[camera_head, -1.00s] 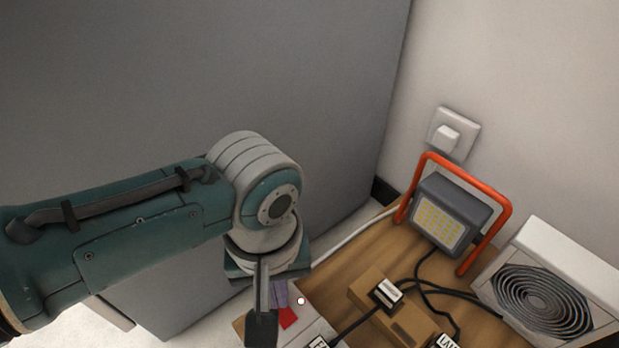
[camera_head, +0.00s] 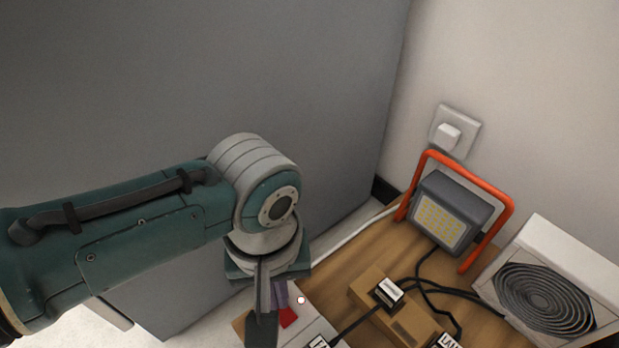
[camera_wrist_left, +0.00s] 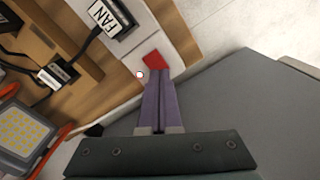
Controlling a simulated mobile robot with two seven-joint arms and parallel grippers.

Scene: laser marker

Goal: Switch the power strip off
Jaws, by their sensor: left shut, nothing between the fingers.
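The white power strip (camera_head: 309,325) lies on the wooden board at the bottom of the head view, partly hidden by my left gripper. It also shows at the top of the left wrist view (camera_wrist_left: 166,22). My right gripper is not in view.
A plug labelled FAN (camera_wrist_left: 112,18) sits in the strip. A work lamp with an orange frame (camera_head: 444,218) and a white fan heater (camera_head: 548,290) stand behind, with black cables between. A small red-rimmed white dot (camera_head: 301,300) shows beside the switch. A grey panel (camera_head: 320,120) rises behind my arm.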

